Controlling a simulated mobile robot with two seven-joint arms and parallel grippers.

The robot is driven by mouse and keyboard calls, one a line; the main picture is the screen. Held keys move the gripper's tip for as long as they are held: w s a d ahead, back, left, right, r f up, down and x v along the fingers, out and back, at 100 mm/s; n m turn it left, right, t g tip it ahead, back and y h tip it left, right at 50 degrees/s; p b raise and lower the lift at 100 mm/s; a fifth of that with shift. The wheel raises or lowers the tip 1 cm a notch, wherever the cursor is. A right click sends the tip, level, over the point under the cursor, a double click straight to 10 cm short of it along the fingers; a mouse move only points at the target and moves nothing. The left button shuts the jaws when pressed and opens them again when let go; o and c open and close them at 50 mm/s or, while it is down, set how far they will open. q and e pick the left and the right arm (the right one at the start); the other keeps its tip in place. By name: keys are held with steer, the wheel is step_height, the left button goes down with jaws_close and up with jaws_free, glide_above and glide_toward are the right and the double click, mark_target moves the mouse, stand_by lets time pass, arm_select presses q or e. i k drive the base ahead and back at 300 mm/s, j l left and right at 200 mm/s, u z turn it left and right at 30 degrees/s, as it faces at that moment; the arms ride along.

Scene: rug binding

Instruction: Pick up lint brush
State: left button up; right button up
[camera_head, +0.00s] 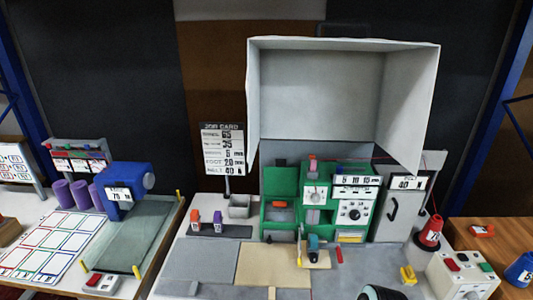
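I cannot pick out a lint brush with certainty at this size. A yellow piece (407,274) sits further right on the grey surface. A dark round object with a pale rim (375,293) is cut off by the bottom edge. Neither of my grippers shows in the head view.
A large pale hood (320,85) overhangs the green machine. A red cone (430,232) and a white button box (462,277) are at right. A blue device (125,190) stands on the left table. The grey front-left surface is mostly clear.

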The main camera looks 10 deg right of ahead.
mark_target(408, 275)
steer(key=z, duration=1.8)
